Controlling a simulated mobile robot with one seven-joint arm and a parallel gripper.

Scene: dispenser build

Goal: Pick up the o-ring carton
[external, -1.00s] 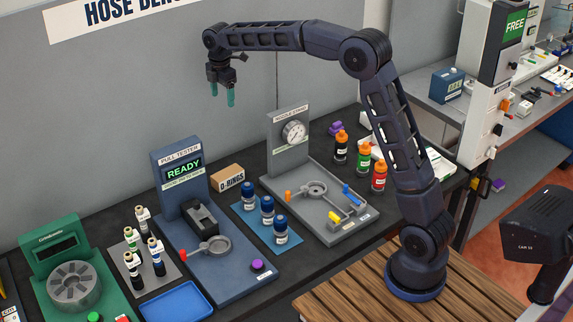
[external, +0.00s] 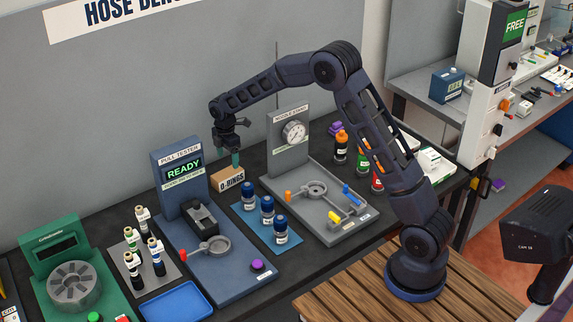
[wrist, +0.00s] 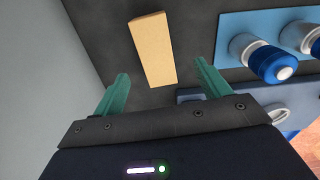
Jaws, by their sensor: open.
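The o-ring carton (external: 227,180) is a small tan box with an "O-RINGS" label, lying on the dark bench between the pull tester and the blue mat. In the wrist view the carton (wrist: 152,50) shows its plain top, beyond the fingertips and roughly between their lines. My gripper (external: 228,158) is just above the carton in the external view. In the wrist view my gripper (wrist: 162,82) has its two teal fingers wide apart with nothing between them. I cannot tell the exact height gap.
Several blue-capped bottles (external: 267,208) stand on a blue mat to the carton's right. The pull tester (external: 178,170) rises at its left, and the gauge stand (external: 288,145) at its right. The grey wall (external: 90,120) is close behind.

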